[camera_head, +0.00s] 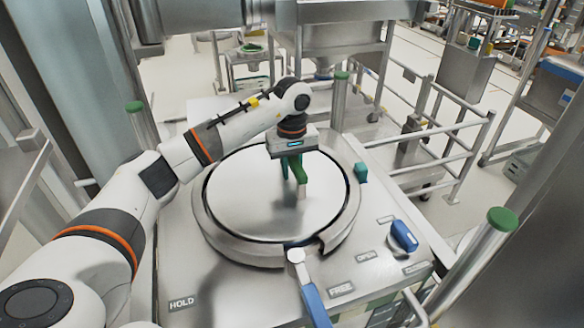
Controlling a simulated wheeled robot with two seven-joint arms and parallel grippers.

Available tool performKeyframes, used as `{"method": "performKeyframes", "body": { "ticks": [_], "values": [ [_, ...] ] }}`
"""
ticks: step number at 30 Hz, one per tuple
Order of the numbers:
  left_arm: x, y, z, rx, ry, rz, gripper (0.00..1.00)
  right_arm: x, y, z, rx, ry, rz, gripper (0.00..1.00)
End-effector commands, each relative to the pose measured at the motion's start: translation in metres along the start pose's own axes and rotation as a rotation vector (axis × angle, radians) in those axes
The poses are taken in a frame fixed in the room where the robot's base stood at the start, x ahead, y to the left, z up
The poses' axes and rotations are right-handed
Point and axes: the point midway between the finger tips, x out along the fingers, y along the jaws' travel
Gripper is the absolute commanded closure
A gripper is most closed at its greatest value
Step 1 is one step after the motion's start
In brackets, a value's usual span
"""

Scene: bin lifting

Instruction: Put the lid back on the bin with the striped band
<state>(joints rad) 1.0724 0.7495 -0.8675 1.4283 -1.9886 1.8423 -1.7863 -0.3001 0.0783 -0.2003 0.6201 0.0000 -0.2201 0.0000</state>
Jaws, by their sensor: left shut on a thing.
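A round, shiny metal lid (245,205) lies over a round metal rim (213,235) on a steel housing, with a thin dark line between lid and rim. I cannot tell whether the lid is fully seated. My left gripper (296,180) comes down from above, over the lid's upper right part. No striped band can be made out on the bin's visible part. My right gripper is not in view.
A lever with a blue grip (315,305) stands at the rim's front, between the HOLD and FREE labels. A blue knob (404,236) sits near the OPEN label. Green-capped posts (503,219) surround the housing (225,285). A metal railing (440,135) runs behind right.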

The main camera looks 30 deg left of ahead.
Motion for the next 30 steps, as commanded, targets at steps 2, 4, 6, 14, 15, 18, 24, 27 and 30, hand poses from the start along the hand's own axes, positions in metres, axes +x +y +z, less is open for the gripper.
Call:
{"method": "performKeyframes", "body": {
  "ticks": [2,4,6,14,15,18,24,27,30],
  "values": [
    [-0.0047,-0.0008,0.0019,-0.001,-0.007,-0.008,1.00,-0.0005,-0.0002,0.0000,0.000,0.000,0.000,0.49],
    [-0.0046,-0.0008,0.0019,-0.002,-0.007,-0.008,1.00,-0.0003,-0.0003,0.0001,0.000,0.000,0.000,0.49],
    [-0.0042,-0.0008,0.0020,-0.002,-0.007,-0.008,1.00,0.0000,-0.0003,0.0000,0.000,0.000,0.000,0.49],
    [-0.0016,-0.0007,0.0020,-0.002,-0.007,-0.008,1.00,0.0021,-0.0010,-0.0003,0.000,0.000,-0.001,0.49],
    [-0.0012,-0.0007,0.0020,-0.002,-0.007,-0.008,1.00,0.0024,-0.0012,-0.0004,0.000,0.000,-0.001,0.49],
    [-0.0008,-0.0007,0.0020,-0.002,-0.007,-0.008,1.00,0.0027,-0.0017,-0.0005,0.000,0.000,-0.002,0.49],
    [-0.0009,-0.0006,0.0020,-0.002,-0.007,-0.008,1.00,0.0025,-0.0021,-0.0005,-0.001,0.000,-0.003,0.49],
    [-0.0009,-0.0006,0.0020,-0.002,-0.007,-0.008,0.75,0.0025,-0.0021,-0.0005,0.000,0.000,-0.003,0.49],
    [0.0000,-0.0005,0.0016,-0.001,-0.005,-0.006,0.59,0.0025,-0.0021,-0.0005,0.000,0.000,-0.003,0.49]
  ]
}}
